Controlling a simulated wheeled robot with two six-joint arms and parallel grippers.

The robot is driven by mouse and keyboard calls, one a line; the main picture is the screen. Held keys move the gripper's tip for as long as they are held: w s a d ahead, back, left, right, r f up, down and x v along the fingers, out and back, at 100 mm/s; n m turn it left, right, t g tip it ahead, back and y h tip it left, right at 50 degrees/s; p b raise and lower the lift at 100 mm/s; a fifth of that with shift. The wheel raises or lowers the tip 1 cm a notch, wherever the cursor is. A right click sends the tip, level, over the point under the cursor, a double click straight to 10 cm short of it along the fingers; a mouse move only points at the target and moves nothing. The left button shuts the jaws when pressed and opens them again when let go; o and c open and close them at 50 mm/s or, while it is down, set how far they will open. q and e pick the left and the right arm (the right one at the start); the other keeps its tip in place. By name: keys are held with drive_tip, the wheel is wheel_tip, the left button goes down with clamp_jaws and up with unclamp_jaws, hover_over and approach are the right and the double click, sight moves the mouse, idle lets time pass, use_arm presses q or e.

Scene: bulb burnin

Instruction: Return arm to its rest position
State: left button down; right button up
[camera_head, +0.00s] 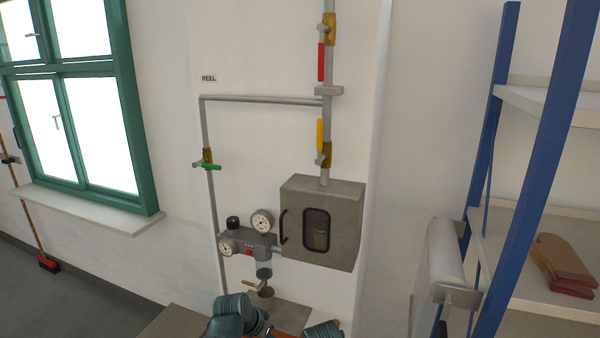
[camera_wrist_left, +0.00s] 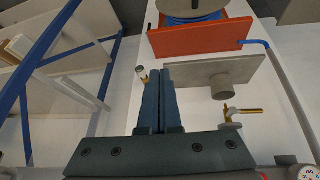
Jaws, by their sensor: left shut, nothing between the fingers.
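My left gripper (camera_wrist_left: 164,72) shows in the left wrist view with its two dark blue fingers together and nothing between them. Teal parts of my arm (camera_head: 238,316) rise at the bottom edge of the head view; the gripper's fingers cannot be made out there. In the left wrist view the fingertips lie in front of a grey plate (camera_wrist_left: 190,75) with a round cup (camera_wrist_left: 222,86); I cannot tell the distance. My right gripper is not in view.
A grey box with a window (camera_head: 343,222), gauges (camera_head: 262,221) and pipes with valves (camera_head: 322,62) are on the white wall. A blue-framed shelf (camera_head: 545,165) stands at the right. An orange reel (camera_wrist_left: 200,38) and a brass tap (camera_wrist_left: 243,111) show in the wrist view.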

use_arm(q)
drive_tip(key=s+d+f+g+y+b, duration=0.1)
drive_tip(key=s+f+g+y, duration=0.1)
drive_tip(key=s, duration=0.6)
drive_tip(key=s+d+f+n+g+y, duration=0.1)
drive_tip(key=s+f+g+y, duration=0.1)
drive_tip(key=s, duration=0.6)
drive_tip(key=shift+s+d+f+g+y+b, duration=0.2)
drive_tip(key=shift+d+f+g+y+b, duration=0.2)
drive_tip(key=shift+f, duration=0.05)
